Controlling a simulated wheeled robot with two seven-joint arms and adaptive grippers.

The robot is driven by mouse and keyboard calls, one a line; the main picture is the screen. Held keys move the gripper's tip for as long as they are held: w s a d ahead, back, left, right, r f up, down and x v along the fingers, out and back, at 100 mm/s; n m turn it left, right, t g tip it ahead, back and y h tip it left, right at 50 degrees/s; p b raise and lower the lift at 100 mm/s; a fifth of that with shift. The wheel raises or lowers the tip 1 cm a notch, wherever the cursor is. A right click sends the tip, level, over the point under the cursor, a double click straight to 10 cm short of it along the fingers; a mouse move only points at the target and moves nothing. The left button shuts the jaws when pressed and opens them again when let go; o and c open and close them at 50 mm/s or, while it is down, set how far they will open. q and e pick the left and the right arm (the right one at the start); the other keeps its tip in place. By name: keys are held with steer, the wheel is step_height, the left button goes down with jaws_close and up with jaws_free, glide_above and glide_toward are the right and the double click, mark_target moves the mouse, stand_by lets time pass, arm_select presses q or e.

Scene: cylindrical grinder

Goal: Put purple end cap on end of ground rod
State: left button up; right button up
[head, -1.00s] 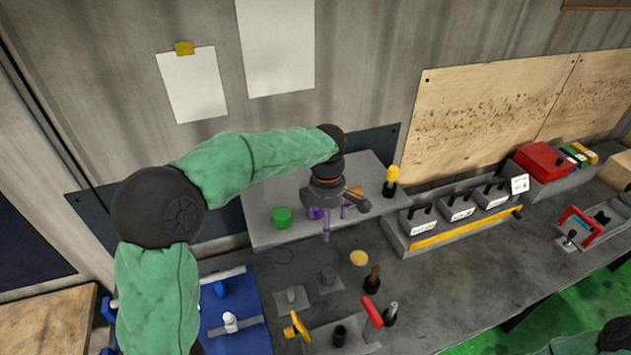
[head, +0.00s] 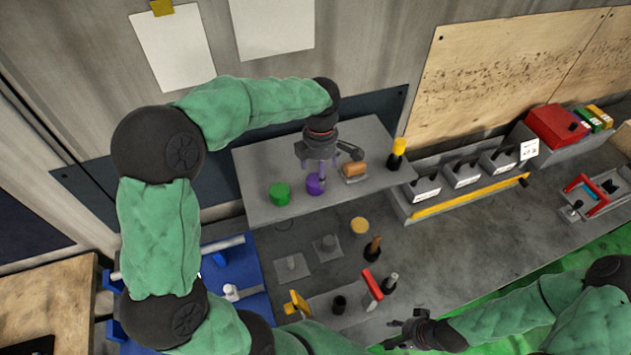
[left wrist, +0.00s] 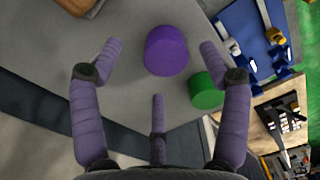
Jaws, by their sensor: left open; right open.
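The purple end cap (head: 316,184) stands on a raised grey shelf at the back. It also shows whole in the left wrist view (left wrist: 166,51). My left gripper (head: 322,172) is open just above and behind the cap. In the left wrist view its fingers (left wrist: 159,62) spread around the cap with visible gaps, and nothing is held. My right gripper (head: 404,328) is open and empty at the lower front. A grey rod (head: 222,243) lies across the blue fixture (head: 240,268) at left, partly hidden by my left arm; I cannot tell if it is the ground rod.
A green cap (head: 279,194) stands left of the purple one on the shelf (head: 255,165). An orange-brown block (head: 354,170) and a yellow-topped black item (head: 398,155) are to the right. Several tools and holders, including a red-handled one (head: 372,284), crowd the bench in front.

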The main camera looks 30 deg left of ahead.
mark_target(316, 180)
arm_select(q)
steer(key=f, duration=0.1)
steer(key=f+p, duration=0.1)
steer(key=a+f, duration=0.1)
steer(key=f, duration=0.1)
steer(key=shift+s, duration=0.4)
steer(key=shift+w+f, duration=0.1)
steer(key=shift+f, duration=0.3)
steer(key=shift+d, duration=0.1)
steer(key=shift+c, duration=0.7)
steer(key=c, duration=0.9)
